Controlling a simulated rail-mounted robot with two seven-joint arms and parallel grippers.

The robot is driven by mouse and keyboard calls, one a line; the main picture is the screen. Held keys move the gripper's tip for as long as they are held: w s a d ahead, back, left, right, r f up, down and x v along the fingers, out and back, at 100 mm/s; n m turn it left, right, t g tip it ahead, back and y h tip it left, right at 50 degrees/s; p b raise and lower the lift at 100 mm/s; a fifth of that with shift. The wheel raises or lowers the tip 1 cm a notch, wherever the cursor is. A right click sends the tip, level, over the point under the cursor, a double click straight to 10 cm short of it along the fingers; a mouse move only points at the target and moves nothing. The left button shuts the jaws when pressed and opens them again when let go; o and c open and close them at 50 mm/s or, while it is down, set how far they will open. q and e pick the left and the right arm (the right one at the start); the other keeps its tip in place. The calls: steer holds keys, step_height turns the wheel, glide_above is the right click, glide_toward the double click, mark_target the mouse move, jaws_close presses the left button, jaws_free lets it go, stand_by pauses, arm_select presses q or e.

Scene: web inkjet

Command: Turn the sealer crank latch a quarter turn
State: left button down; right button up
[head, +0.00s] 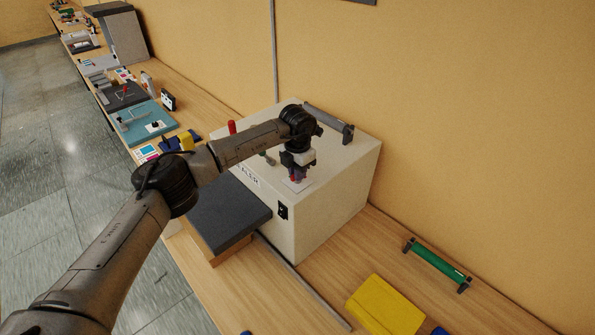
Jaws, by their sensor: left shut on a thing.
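The sealer (335,190) is a cream box on the wooden bench by the wall. My left arm reaches in from the left, and my left gripper (296,178) points down at the sealer's top, near its front edge. The gripper is shut on a small red part, taken to be the crank latch (293,179), above a pale plate (303,186). The fingers hide most of the latch, so its angle cannot be told. My right gripper is not in view.
A red-topped post (232,127) and a grey bar (329,124) are on or by the sealer. A dark pad (229,212) lies in front. A green roller (437,264) and yellow block (385,306) lie right. More items line the bench behind.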

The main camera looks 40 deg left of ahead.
arm_select(q)
steer(key=shift+r, duration=0.15)
steer(key=c, duration=1.2)
jaws_free()
steer(key=shift+o, duration=0.3)
step_height(320, 180, up, 14)
steer(key=b, duration=0.2)
steer(key=shift+f, duration=0.2)
